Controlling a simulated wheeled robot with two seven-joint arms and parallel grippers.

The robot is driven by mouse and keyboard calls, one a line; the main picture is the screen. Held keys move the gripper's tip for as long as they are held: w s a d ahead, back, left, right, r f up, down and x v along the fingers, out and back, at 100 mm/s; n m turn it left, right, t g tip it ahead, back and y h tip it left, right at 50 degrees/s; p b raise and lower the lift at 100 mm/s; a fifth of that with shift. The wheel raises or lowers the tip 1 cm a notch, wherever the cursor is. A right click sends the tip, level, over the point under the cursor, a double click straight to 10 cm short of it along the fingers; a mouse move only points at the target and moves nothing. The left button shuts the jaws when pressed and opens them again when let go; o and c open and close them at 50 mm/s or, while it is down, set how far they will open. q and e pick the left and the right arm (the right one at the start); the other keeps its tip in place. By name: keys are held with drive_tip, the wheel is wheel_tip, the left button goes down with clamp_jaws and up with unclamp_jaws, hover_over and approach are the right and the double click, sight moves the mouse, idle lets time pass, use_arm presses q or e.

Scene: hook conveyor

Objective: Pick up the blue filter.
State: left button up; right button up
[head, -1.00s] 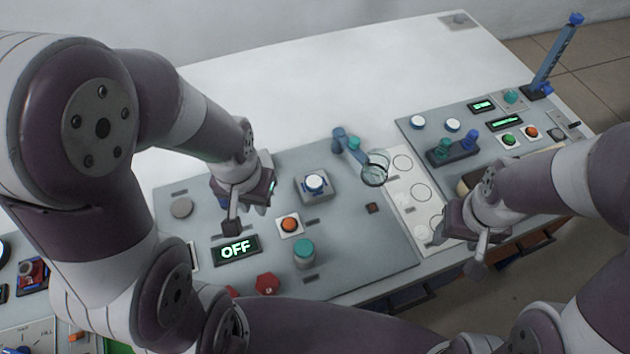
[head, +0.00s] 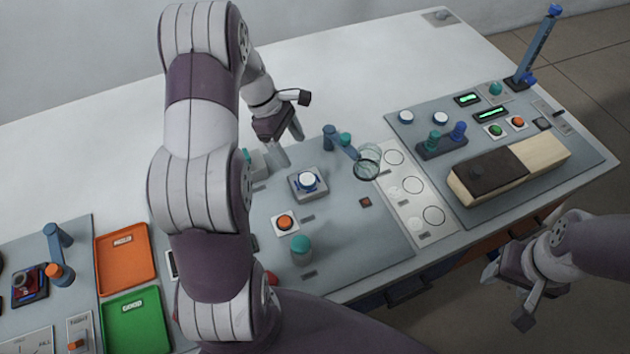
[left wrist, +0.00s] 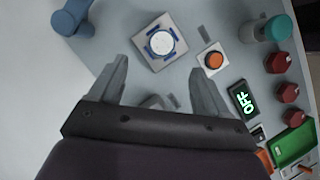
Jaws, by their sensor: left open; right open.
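A small upright blue piece (head: 458,132), likely the blue filter, stands in a dark rack (head: 443,148) on the right panel, right of a similar teal piece (head: 433,140). My left gripper (head: 290,148) is open and empty above the back of the middle panel, well left of the rack. In the left wrist view its spread fingers (left wrist: 158,68) show nothing between them but panel and a white button in a blue-edged mount (left wrist: 162,43). My right gripper (head: 506,296) is open and empty in front of the table's front edge, below and right of the rack.
A dark-and-pale wooden block (head: 510,168) lies in front of the rack. A blue post (head: 540,50) rises at the back right. A lens on an arm (head: 367,163) stands left of the rack. Orange (head: 126,258) and green (head: 137,322) trays lie at left.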

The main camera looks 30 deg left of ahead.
sight(308, 179)
use_arm(q)
drive_tip(key=p+x, duration=0.1)
drive_tip(key=x, duration=0.9)
drive_tip(key=shift+s, duration=0.15)
drive_tip(key=shift+r, duration=0.1)
drive_tip(key=c, duration=1.1)
